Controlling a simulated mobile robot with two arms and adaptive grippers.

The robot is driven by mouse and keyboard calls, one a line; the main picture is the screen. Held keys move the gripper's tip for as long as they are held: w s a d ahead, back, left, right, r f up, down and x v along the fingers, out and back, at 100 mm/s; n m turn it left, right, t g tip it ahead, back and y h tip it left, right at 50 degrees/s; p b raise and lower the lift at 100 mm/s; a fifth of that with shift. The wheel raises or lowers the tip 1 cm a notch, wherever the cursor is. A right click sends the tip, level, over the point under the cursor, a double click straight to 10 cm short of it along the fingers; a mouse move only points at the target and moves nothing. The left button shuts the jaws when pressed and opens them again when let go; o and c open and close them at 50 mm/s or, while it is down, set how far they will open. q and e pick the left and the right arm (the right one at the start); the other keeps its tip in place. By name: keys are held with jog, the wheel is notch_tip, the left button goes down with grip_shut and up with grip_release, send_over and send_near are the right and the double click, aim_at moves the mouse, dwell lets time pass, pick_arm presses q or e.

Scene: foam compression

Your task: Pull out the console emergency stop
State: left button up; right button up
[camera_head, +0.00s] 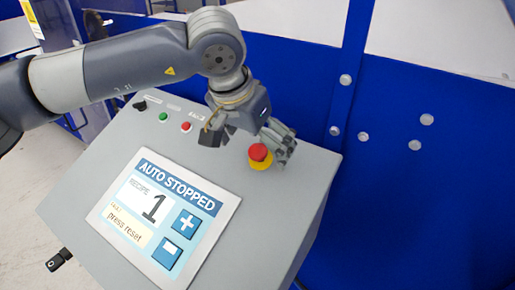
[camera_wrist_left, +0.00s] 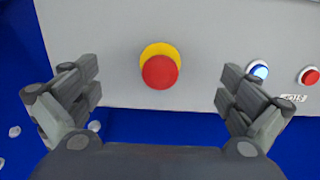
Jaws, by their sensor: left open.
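The console emergency stop (camera_head: 259,153) is a red mushroom button on a yellow collar, at the upper right of the grey console's sloped face. My left gripper (camera_head: 244,144) is open above it, with one finger on each side of the button in the head view. In the left wrist view the emergency stop (camera_wrist_left: 160,72) lies between the two spread fingers (camera_wrist_left: 158,92), with clear space on both sides and no finger touching it. My right gripper is not in either view.
The grey console (camera_head: 80,190) carries a screen (camera_head: 165,215) reading "AUTO STOPPED", recipe 1 and "press reset". A green button (camera_head: 163,116), a red button (camera_head: 186,127) and a black knob (camera_head: 140,105) sit along its upper edge. A blue panel (camera_head: 420,200) stands right behind the console.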

pick_arm(q)
jog(key=p+v, duration=0.2)
jog(key=v, duration=0.4)
jog(key=shift+s+r, duration=0.2)
jog(key=shift+a, duration=0.1)
dwell(0.4)
